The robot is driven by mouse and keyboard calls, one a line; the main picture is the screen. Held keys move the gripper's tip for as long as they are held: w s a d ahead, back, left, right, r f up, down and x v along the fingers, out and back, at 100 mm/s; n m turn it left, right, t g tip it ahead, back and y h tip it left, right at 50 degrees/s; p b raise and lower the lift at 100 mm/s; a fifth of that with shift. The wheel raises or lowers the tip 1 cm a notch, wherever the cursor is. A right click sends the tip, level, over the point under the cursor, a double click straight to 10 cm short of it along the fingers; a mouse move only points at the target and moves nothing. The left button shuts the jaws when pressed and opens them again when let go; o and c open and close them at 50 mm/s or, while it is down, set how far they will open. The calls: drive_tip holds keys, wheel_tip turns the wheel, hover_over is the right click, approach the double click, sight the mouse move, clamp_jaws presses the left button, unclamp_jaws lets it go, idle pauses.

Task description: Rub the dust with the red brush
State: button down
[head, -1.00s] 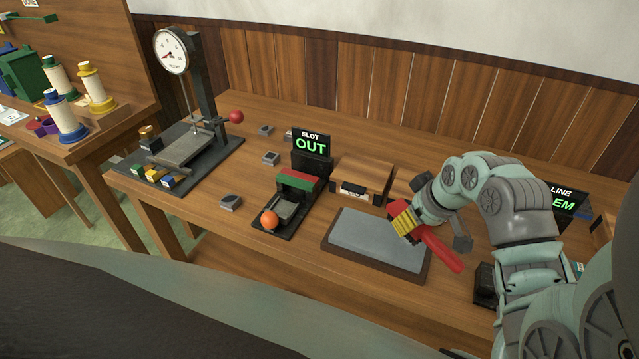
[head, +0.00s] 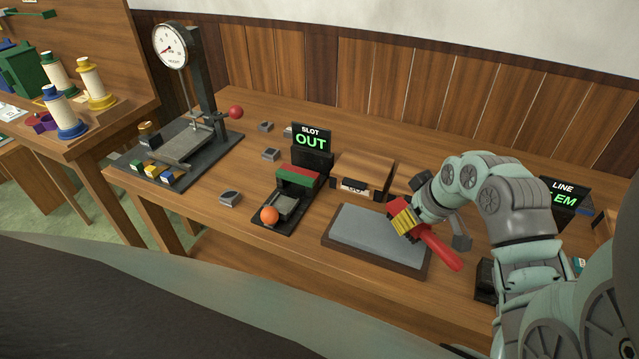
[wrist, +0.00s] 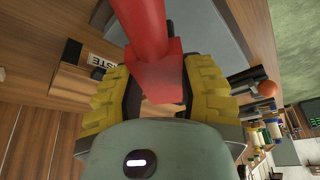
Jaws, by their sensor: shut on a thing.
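The red brush (head: 437,249) is held in my gripper (head: 405,222) over the right part of a grey slab (head: 370,236) with a dark wooden frame. Its red handle points down and to the right in the head view. In the wrist view the red brush (wrist: 155,70) sits between the two yellow-padded fingers of my gripper (wrist: 155,95), which are shut on it. The grey slab also shows behind it in the wrist view (wrist: 205,30). I cannot make out dust on the slab, and the bristles are hidden. I cannot tell whether the brush touches the slab.
A wooden box (head: 364,172) stands behind the slab. Left of it is a slot device (head: 297,178) with an orange ball (head: 269,215) and an OUT sign. A dial scale (head: 185,145) stands further left. A dark block (head: 485,280) lies right of the slab, near my arm.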

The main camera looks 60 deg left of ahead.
drive_tip(key=shift+f+b, duration=0.7)
drive_tip(key=shift+f, duration=0.05)
drive_tip(key=shift+w+d, duration=0.1)
drive_tip(key=shift+w+d+r, duration=0.1)
drive_tip(key=shift+w+d, duration=0.4)
drive_tip(key=shift+d, duration=0.3)
drive_tip(key=shift+w+d, duration=0.5)
drive_tip(key=shift+d, duration=0.3)
drive_tip(key=shift+f+b, duration=0.2)
drive_tip(key=shift+b, duration=0.1)
drive_tip(key=shift+s+a+f+b, duration=0.1)
drive_tip(key=shift+s+a+b, duration=0.5)
drive_tip(key=shift+a, duration=0.3)
drive_tip(key=shift+s+a+b, duration=0.45)
drive_tip(key=shift+a+b, duration=0.15)
drive_tip(key=shift+a, duration=0.25)
